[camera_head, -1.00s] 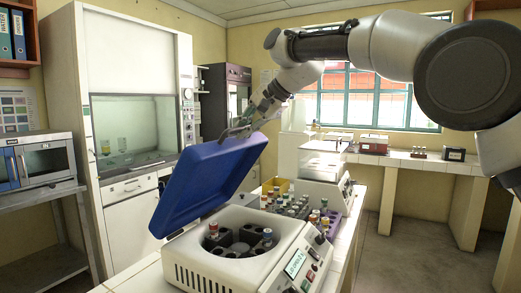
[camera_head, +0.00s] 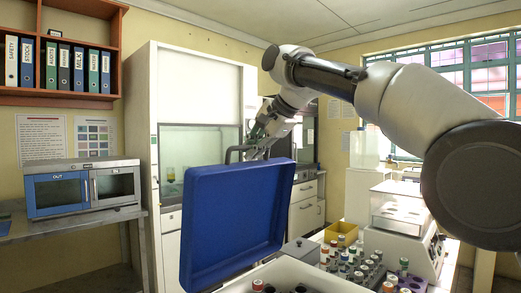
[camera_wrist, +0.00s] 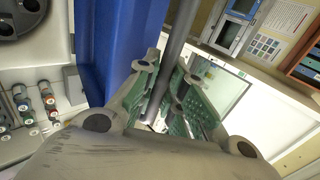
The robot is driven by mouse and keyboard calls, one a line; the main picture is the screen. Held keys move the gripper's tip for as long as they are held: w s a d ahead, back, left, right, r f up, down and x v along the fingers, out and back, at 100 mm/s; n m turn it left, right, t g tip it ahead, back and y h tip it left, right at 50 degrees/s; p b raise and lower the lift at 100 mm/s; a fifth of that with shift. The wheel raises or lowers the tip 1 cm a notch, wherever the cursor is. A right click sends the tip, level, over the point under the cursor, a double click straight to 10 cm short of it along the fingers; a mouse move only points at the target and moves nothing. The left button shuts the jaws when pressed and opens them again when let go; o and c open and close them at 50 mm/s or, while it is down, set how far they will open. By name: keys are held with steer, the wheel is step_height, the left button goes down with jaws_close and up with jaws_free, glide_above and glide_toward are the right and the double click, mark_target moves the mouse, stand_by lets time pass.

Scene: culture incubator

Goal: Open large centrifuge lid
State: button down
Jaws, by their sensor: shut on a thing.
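The large centrifuge's blue lid (camera_head: 235,222) is raised and stands close to upright above the white centrifuge body (camera_head: 290,278). Only the body's top part, with a few capped tubes, shows at the bottom of the head view. My gripper (camera_head: 259,146) is at the lid's upper edge, shut on the grey lid handle (camera_head: 232,152). In the wrist view the green-padded fingers of my gripper (camera_wrist: 178,92) sit on both sides of the handle bar (camera_wrist: 180,35). The blue lid (camera_wrist: 118,42) is beside them, and part of the open rotor (camera_wrist: 22,18) shows at upper left.
Tube racks (camera_head: 362,268) and a clear-topped instrument (camera_head: 398,212) stand right of the lid. A fume hood (camera_head: 200,90) is behind it. A blue-and-silver incubator (camera_head: 82,188) sits on a bench at left, below a binder shelf (camera_head: 62,60).

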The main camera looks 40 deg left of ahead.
steer(key=c, duration=1.5)
jaws_free()
steer(key=v, duration=1.2)
